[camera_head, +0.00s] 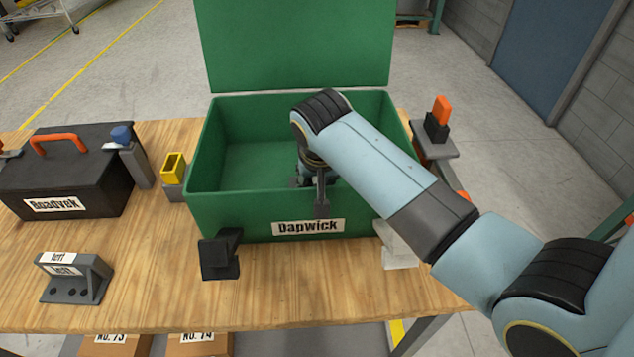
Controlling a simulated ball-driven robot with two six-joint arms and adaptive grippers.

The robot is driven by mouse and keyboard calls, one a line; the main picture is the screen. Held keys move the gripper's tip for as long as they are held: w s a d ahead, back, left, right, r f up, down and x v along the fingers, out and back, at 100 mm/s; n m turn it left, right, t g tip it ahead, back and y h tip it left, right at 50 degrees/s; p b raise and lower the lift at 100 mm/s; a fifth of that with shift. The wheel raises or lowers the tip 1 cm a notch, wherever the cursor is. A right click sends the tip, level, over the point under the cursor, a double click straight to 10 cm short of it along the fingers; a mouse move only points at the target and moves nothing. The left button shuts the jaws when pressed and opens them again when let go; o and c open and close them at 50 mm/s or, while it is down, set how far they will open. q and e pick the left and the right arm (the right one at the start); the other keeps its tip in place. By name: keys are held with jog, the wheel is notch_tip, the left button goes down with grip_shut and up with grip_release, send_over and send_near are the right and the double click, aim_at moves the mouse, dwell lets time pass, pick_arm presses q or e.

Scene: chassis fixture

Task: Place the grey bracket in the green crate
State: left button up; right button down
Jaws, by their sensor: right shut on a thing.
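The green crate (250,217) stands on the wooden table with its lid (295,40) raised at the back. A label on its front reads "Dapwick". The visible part of its inside looks empty; my right arm hides the right part. My right gripper (318,195) points down at the crate's front wall, with a dark finger showing outside the rim. It appears shut on that wall, though the arm partly hides the grip. A grey bracket (75,279) with a white label and several dark holes sits on the table at the front left, apart from the gripper. My left gripper is not in view.
A black toolbox (75,180) with an orange handle stands at the left. A yellow-topped holder (173,170) is beside the crate. A black block (220,255) and a pale block (397,247) stand at its front corners. The front middle of the table is clear.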

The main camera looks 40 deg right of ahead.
jog(key=shift+f, duration=0.55)
jog(key=c, duration=1.1)
grip_release()
jog(key=shift+f, duration=0.1)
jog(key=v, duration=1.2)
